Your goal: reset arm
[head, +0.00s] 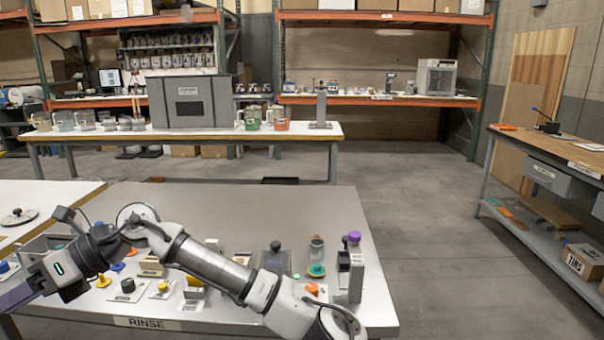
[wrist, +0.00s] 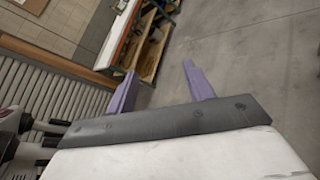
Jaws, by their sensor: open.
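My gripper (wrist: 158,88) is open and empty in the wrist view, its two purple fingers spread apart with floor and shelving beyond them. In the head view my arm stretches across the front of the metal table (head: 210,200) to the left. There the purple fingers (head: 16,297) reach the left picture edge and are partly cut off. The gripper touches no object that I can make out. The arm hides part of the table top and some things on it.
The table holds small coloured knobs such as an orange one (head: 311,288), a dark block with a knob (head: 277,258) and an upright device with a purple cap (head: 353,262). A white-topped table (head: 60,193) stands at the left. Open floor (head: 450,240) lies to the right.

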